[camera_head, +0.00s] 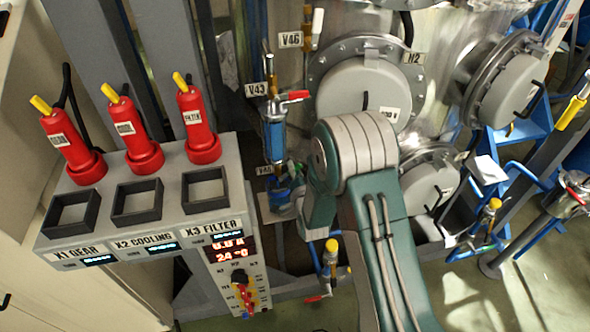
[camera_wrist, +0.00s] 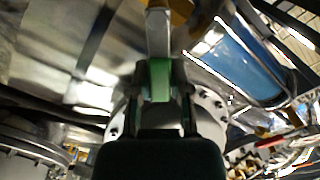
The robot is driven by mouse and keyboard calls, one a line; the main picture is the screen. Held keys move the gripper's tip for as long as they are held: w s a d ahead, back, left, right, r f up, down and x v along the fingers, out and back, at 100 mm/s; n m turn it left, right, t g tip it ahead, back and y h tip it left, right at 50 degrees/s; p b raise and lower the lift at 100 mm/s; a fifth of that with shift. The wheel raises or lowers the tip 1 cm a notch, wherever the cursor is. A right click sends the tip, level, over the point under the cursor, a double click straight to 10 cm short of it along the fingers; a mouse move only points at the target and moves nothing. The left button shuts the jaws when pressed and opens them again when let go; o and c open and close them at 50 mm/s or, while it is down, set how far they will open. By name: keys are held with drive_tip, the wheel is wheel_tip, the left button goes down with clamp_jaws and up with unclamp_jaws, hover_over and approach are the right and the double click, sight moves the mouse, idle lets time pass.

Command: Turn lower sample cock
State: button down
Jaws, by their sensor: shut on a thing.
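In the wrist view my gripper (camera_wrist: 160,85) is shut on a green handle (camera_wrist: 160,78), with one dark finger on each side of it. A pale metal piece (camera_wrist: 158,32) runs up from the green handle. A blue cylinder (camera_wrist: 238,62) lies to the right of my gripper. In the head view the same blue cylinder (camera_head: 275,140) stands upright, below the V43 cock with its red lever (camera_head: 294,96). The lower label (camera_head: 265,170) is at its foot. My arm covers much of the area to the right of this, so the lower cock is hard to make out.
A grey console (camera_head: 150,205) with red-bodied, yellow-tipped devices stands at the left. A large round flange (camera_head: 363,92) is behind my arm. A yellow-capped valve with a red lever (camera_head: 330,262) is below. Blue pipes and frames fill the right.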

idle(0.3)
drive_tip(key=c, duration=0.6)
unclamp_jaws()
drive_tip(key=shift+a, duration=0.1)
drive_tip(key=shift+o, duration=0.2)
drive_tip(key=v, duration=1.1)
drive_tip(key=shift+s, duration=0.4)
